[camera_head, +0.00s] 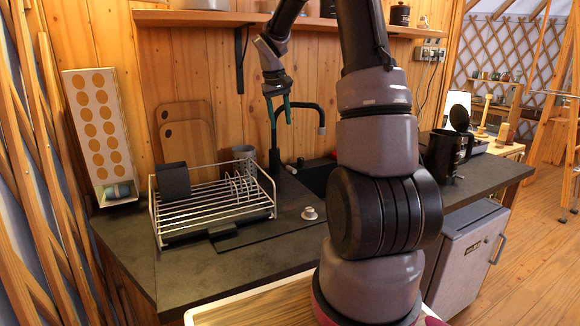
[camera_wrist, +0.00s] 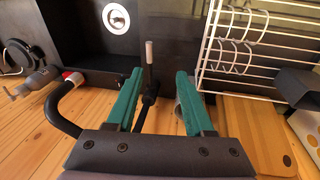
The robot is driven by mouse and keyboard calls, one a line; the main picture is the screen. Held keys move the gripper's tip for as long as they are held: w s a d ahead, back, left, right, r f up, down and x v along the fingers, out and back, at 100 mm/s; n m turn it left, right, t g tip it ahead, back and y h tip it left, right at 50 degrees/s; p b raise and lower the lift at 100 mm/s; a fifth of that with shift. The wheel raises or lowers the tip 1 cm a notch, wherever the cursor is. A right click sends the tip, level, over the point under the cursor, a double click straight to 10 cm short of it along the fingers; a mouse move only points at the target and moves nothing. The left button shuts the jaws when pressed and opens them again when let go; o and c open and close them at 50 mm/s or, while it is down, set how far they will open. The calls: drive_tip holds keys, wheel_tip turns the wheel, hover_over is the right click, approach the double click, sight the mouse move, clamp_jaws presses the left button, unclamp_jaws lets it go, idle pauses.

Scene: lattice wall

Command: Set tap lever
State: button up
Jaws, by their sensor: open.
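The black tap (camera_head: 322,117) stands at the back of the counter, with its spout bent to the right in the head view. In the wrist view the curved spout (camera_wrist: 60,119) is at the left, with a red and white end. A thin upright lever with a pale grey tip (camera_wrist: 149,54) shows between the teal fingers, apparently clear of both. My gripper (camera_head: 278,113) is open above and around the tap's post; it also shows in the wrist view (camera_wrist: 160,74). The fingers hide part of the tap in the head view.
A white wire dish rack (camera_head: 213,208) stands left of the tap, with a grey cup (camera_head: 244,153) behind. The dark sink (camera_head: 316,175) lies to the right. A black jug (camera_head: 440,155) stands farther right. A wooden shelf (camera_head: 200,18) runs above.

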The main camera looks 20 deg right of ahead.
drive_tip(key=g, duration=0.1)
approach(291, 168)
wheel_tip(291, 168, up, 2)
drive_tip(key=shift+n, duration=0.4)
drive_tip(key=f, duration=0.3)
drive_tip(key=d+f, duration=0.1)
drive_tip(key=f, duration=0.6)
drive_tip(key=shift+w+d+f, duration=0.2)
drive_tip(key=shift+d+f, duration=0.1)
clamp_jaws()
